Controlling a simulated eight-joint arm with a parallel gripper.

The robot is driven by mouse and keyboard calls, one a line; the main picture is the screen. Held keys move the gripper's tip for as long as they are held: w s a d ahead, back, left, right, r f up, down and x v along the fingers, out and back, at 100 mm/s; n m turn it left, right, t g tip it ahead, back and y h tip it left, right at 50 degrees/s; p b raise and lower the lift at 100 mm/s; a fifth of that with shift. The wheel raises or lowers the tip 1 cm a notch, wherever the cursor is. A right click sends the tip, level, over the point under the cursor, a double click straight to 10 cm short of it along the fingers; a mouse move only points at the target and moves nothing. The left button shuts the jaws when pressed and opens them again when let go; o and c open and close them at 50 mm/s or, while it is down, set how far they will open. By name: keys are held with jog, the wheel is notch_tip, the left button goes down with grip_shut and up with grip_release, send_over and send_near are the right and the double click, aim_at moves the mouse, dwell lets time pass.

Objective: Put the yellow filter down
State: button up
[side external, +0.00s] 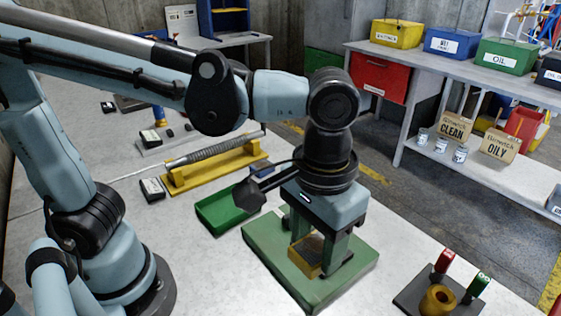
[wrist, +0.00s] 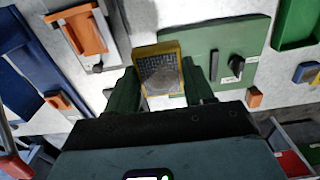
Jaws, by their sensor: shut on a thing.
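The yellow filter, a yellow frame with a grey mesh, is between the fingers of my gripper (side external: 318,250) in the side view. The filter (side external: 303,262) stands tilted low over the green base plate (side external: 268,243); I cannot tell whether it touches the plate. In the wrist view the filter (wrist: 160,50) is held by both green fingers of my gripper (wrist: 159,76), which are shut on its sides. There it overlaps the left edge of the green plate (wrist: 222,35), which carries a black knob. My wrist hides part of the plate in the side view.
A green tray (side external: 222,212) and a yellow stand (side external: 205,172) with a ribbed grey rod lie behind the plate. A dark block (side external: 412,297) with a brass ring and red and green handles is at front right. Shelves with bins (side external: 397,33) stand behind. Bare bench lies around the plate.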

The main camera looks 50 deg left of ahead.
jog(key=w+a+f, duration=0.2)
jog(key=w, duration=0.1)
jog(key=w+a+f, duration=0.2)
jog(key=w, duration=0.1)
jog(key=w+a+f, duration=0.2)
jog(key=w+f, duration=0.1)
jog(key=shift+a, duration=0.3)
jog(key=shift+f, duration=2.05)
jog(key=shift+f, duration=0.6)
jog(key=o, duration=0.9)
jog(key=shift+o, duration=0.7)
jog(key=shift+r, duration=0.4)
notch_tip(320, 180, up, 12)
jog(key=s+a+f+t, duration=0.1)
jog(key=a+t, duration=0.1)
jog(key=a, duration=0.2)
jog(key=s+a+t, duration=0.1)
jog(key=a+t, duration=0.1)
jog(key=a, duration=0.3)
jog(key=s+a+f+t, duration=0.1)
jog(key=s+a+t, duration=0.1)
jog(key=a+t, duration=0.1)
jog(key=shift+a+f, duration=0.3)
jog(key=shift+a, duration=0.45)
